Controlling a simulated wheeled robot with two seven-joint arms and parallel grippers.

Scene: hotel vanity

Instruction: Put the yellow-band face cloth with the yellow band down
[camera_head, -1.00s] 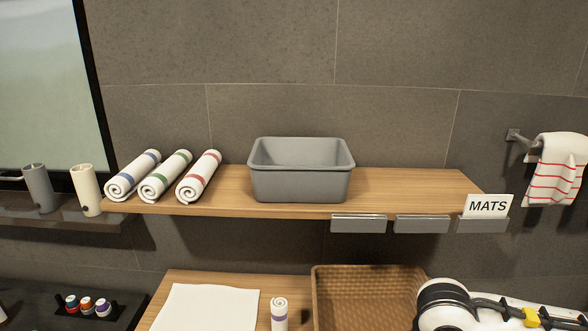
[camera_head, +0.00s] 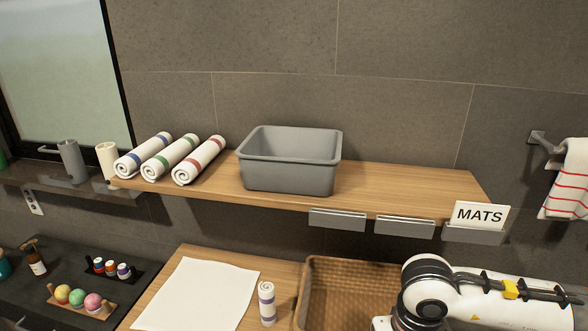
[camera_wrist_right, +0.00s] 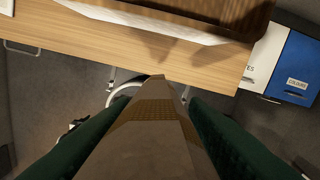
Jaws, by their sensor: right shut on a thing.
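In the right wrist view, my right gripper (camera_wrist_right: 153,105) is shut on the yellow-band face cloth (camera_wrist_right: 150,150). The cloth looks grey-brown in shadow, with a dull yellow band (camera_wrist_right: 155,112) across it. The dark green fingers press on both its sides. The cloth is over the floor, in front of the wooden counter edge (camera_wrist_right: 190,62) as seen in this view. In the head view only part of my right arm shows at the lower right; its gripper and the cloth are out of that view. My left gripper is in neither view.
A brown woven basket (camera_head: 311,275) stands on the lower counter, beside an upright purple-band roll (camera_head: 267,303) and a white sheet (camera_head: 195,293). The shelf (camera_head: 400,192) holds a grey bin (camera_head: 288,178) and three rolled towels (camera_head: 170,157). Its right part is mostly clear.

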